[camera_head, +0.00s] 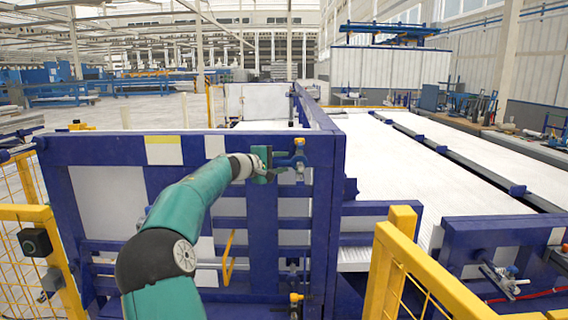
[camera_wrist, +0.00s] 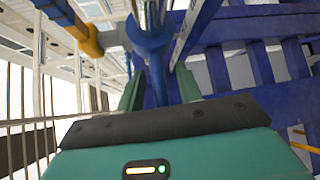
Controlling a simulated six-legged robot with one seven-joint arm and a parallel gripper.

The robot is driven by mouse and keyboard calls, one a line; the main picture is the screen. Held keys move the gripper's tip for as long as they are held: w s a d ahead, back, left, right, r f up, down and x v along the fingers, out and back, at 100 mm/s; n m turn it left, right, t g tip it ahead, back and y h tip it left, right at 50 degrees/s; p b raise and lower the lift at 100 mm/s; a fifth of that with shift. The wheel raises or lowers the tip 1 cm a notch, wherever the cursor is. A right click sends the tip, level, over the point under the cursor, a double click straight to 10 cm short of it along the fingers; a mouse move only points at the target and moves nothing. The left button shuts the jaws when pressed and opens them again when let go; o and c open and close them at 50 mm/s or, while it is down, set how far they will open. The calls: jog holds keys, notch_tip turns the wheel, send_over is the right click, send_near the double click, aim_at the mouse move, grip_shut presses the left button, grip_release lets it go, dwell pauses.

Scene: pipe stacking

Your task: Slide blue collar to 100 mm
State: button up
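The blue collar (camera_wrist: 150,38) is around a pale vertical rod at the top middle of the wrist view. A blue stem (camera_wrist: 158,85) runs from it toward my gripper. My gripper (camera_wrist: 160,88) has its two green fingers apart, one on each side of the stem, with a small gap visible on both sides. In the head view the blue collar (camera_head: 292,161) is at the upper right of the blue frame, and my gripper (camera_head: 270,164) is just left of it. The exact contact is too small to tell there.
A yellow fitting (camera_head: 299,142) is just above the collar; it also shows in the wrist view (camera_wrist: 88,40). The blue frame (camera_head: 262,215) stands close behind my gripper. Yellow railings (camera_head: 400,260) stand at the right and left. White panels (camera_head: 420,170) lie beyond.

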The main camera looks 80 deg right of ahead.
jog(key=shift+s+d+f, duration=0.1)
jog(key=shift+s+d, duration=0.1)
jog(key=shift+d, duration=0.45)
jog(key=shift+s+a, duration=0.1)
jog(key=shift+s, duration=0.2)
jog(key=shift+w, duration=0.25)
jog(key=shift+c, duration=1.4)
jog(key=shift+s, duration=0.15)
grip_shut()
